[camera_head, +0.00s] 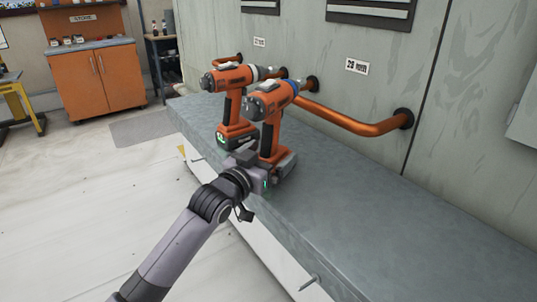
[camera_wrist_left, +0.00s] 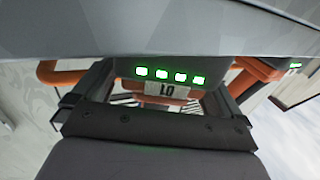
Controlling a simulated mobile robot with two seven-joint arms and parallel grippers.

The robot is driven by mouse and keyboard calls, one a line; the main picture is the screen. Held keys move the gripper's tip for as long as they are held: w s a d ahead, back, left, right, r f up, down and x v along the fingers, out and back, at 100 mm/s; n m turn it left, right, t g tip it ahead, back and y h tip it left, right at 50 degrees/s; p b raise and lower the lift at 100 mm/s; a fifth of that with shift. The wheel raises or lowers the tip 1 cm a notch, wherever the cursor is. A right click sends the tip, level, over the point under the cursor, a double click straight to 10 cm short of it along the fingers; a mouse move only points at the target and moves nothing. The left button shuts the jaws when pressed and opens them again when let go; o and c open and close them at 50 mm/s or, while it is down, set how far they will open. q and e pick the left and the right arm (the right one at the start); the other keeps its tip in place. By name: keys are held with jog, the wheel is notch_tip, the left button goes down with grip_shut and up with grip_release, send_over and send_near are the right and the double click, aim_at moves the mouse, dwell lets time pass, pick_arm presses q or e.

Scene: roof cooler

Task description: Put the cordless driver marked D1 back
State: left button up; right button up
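Two orange and dark cordless drivers stand upright on the grey bench top. The nearer driver (camera_head: 270,124) has a blue collar. The other driver (camera_head: 233,99) has a pale collar and stands just behind and left of it. My left gripper (camera_head: 247,160) is low at the nearer driver, by its handle and battery base. In the left wrist view the D1 label (camera_wrist_left: 166,90) shows upside down under several green lights, between the fingers of my left gripper (camera_wrist_left: 160,95). The fingers look apart, with gaps beside the handle; contact is hard to see. My right gripper is out of view.
The bench (camera_head: 400,235) is clear toward the right front. An orange rail (camera_head: 350,122) runs along the wall behind the drivers, near a 23 mm label (camera_head: 357,67). An orange cabinet (camera_head: 98,80) marked STORE, with small items on top, stands at the far left.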

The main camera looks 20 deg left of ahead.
pick_arm(q)
jog(key=shift+r, duration=0.15)
jog(key=v, duration=1.2)
jog(key=s+f+g+y, duration=0.1)
jog(key=s+f+g, duration=0.1)
jog(key=s+f, duration=0.5)
jog(key=s+f+g, duration=0.2)
jog(key=s+f, duration=0.4)
jog(key=f, duration=0.7)
jog(key=s+f+g+y, duration=0.1)
jog(key=s+f+g, duration=0.2)
jog(key=s+f, duration=0.4)
notch_tip(320, 180, down, 3)
jog(key=shift+s+d+r+n+y, duration=0.1)
jog(key=shift+s+d+n+y, duration=0.2)
jog(key=shift+s, duration=0.05)
